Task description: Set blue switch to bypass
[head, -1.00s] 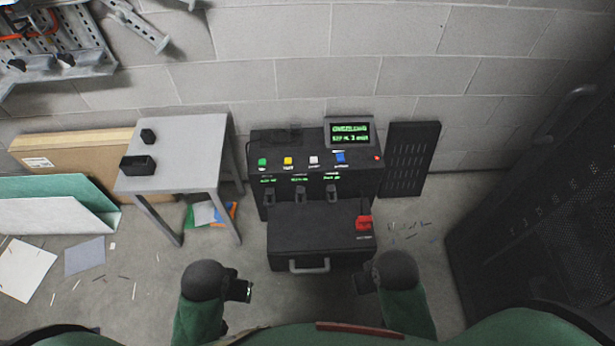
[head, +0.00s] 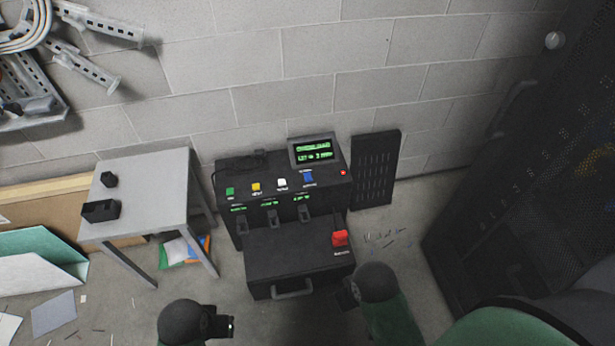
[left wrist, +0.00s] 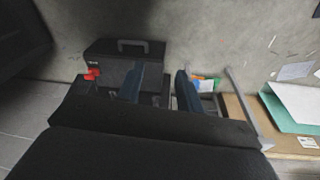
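The blue switch (head: 308,177) is at the right end of a row of coloured switches on top of the black console (head: 290,202), below the small green-lit screen (head: 313,150). Its exact position and label are too small to read. My left gripper (head: 229,326) is low in front of the console, apart from it. In the left wrist view its two fingers (left wrist: 158,88) stand apart with nothing between them. My right gripper (head: 349,293) is near the console's front right corner, well below the blue switch. Its fingers are mostly hidden behind my arm.
Green (head: 229,192), yellow (head: 256,187) and white (head: 282,183) switches share the row. A red switch (head: 340,238) sits on the lower front box. A grey table (head: 150,180) stands left, a dark cabinet (head: 520,170) right. A black vented panel (head: 375,170) leans on the wall.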

